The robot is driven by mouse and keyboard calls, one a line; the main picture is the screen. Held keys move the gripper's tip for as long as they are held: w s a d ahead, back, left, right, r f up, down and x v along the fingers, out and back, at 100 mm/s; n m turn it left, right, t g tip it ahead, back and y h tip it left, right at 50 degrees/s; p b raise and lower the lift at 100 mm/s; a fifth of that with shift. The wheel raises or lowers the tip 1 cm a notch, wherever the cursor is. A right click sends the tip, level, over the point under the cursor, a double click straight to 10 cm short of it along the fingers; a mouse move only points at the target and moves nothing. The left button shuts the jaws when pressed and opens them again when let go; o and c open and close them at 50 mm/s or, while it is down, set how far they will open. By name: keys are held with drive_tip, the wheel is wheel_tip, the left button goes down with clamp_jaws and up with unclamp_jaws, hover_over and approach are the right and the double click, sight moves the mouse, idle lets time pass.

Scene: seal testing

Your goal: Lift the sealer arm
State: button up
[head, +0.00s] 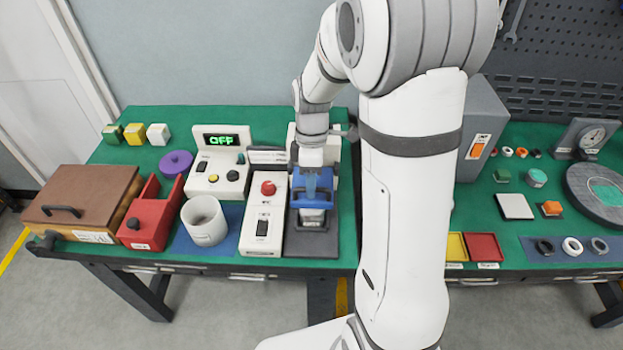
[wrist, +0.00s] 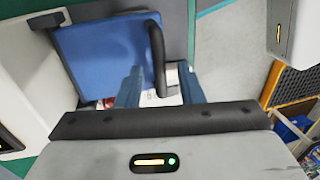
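The sealer arm is a blue plate (head: 298,199) over a dark base (head: 312,241) on the green bench in the head view. In the wrist view the blue plate (wrist: 105,50) fills the upper left, with a dark bent handle (wrist: 156,45) at its right edge. My gripper (head: 311,184) points down at the blue plate. In the wrist view my gripper (wrist: 161,68) has its two blue-grey fingers apart, with the lower end of the handle between them and gaps showing on both sides. Contact with the handle cannot be seen.
A white control box (head: 264,213) with a red button and a switch stands just left of the sealer. A grey box (head: 484,125) stands to the right.

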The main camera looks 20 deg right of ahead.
drive_tip(key=shift+c, duration=0.4)
clamp_jaws()
drive_tip(key=shift+r, duration=0.15)
